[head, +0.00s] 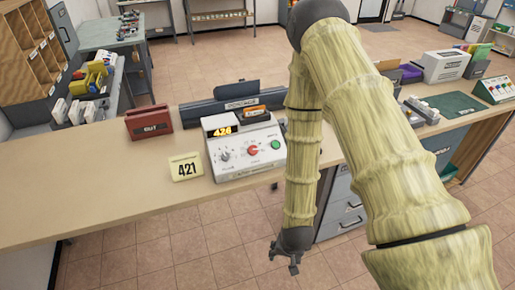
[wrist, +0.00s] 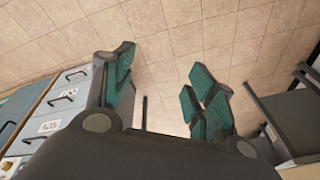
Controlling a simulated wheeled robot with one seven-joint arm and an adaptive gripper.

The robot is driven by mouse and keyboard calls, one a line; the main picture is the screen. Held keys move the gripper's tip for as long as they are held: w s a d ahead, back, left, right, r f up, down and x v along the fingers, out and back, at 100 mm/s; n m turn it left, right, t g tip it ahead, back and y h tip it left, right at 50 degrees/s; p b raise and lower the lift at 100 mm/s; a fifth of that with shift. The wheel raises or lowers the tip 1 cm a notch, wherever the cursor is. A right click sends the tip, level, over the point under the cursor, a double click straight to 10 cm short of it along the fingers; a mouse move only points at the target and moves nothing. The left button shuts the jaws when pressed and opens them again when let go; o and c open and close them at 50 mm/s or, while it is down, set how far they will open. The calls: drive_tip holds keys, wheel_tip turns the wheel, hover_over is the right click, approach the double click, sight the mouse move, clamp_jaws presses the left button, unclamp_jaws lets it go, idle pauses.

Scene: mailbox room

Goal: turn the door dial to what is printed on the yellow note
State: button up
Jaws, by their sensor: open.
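No printed label on the dial is legible enough to read. My gripper (head: 285,262) hangs low in front of the counter, right of and below the box, touching nothing. In the wrist view its fingers (wrist: 160,95) are apart and empty.
A red holder (head: 149,122) marked OUT stands left of the box, and a dark rack (head: 232,101) stands behind it. Drawers (head: 346,205) are under the counter beside my arm. The counter's left part (head: 75,190) is clear.

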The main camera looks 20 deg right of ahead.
drive_tip(key=w+r+m+t, duration=0.3)
drive_tip(key=w+r+m, duration=0.3)
drive_tip(key=w+r, duration=0.75)
drive_tip(key=m+t+p, duration=0.2)
drive_tip(key=m, duration=0.3)
approach(254, 149)
drive_tip(key=shift+y, duration=0.3)
drive_tip(key=shift+d+p+x, duration=0.2)
drive_tip(key=shift+p+x, duration=1.3)
drive_tip(key=shift+x, duration=3.1)
drive_tip(key=c, duration=1.1)
drive_tip(key=shift+o, duration=0.2)
